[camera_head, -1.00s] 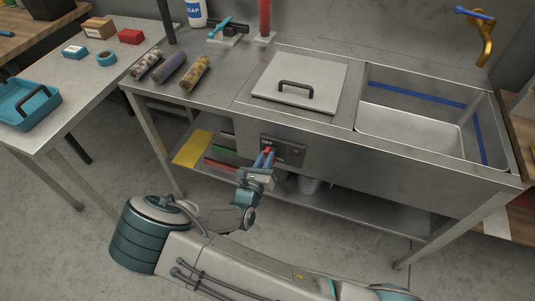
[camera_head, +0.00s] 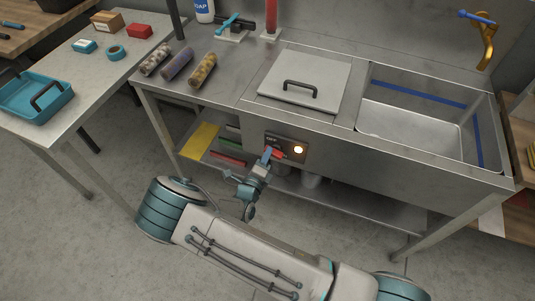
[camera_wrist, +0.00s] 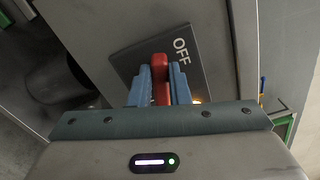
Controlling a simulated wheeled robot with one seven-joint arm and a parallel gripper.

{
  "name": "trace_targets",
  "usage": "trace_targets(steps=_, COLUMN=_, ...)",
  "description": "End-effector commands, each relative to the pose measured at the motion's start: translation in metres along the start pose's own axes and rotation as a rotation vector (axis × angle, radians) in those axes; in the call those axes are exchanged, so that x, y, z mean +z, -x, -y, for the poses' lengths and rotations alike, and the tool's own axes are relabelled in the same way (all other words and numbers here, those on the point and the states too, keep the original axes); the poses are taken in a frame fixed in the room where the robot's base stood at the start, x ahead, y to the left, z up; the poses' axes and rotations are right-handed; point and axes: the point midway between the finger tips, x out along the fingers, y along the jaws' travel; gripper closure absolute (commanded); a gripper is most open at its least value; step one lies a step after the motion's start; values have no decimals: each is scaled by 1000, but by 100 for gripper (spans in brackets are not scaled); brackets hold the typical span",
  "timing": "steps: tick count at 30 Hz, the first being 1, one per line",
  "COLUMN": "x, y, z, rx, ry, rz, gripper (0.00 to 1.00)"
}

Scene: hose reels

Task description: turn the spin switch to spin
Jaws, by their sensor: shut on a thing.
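The spin switch (camera_wrist: 160,72) is a red handle on a dark panel marked OFF (camera_wrist: 185,58) in the wrist view. In the head view the switch (camera_head: 278,154) shows beside my fingers on the front of the sink unit. My gripper (camera_wrist: 159,88) has blue fingers, one on each side of the red handle, and is shut on it. In the head view my gripper (camera_head: 269,154) is tilted at the panel. A round lamp (camera_head: 298,149) on the panel glows warm yellow. The label on the spin side is not readable.
The steel sink unit has a lidded cover (camera_head: 302,78) and an open basin (camera_head: 410,128). Patterned rolls (camera_head: 178,65) lie on its left top. A side table holds a teal tray (camera_head: 62,112). A lower shelf with a yellow item (camera_head: 200,141) is below the panel.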

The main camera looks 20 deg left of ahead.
Motion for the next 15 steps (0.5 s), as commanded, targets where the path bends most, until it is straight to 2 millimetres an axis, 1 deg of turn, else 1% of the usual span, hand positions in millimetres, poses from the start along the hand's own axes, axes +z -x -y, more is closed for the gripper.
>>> trace_targets(steps=6, x=-1, y=0, z=-4, rx=2, ry=159, rz=-1, gripper=100)
trace_targets(steps=15, x=-2, y=0, z=-6, rx=3, ry=285, rz=-1, gripper=100)
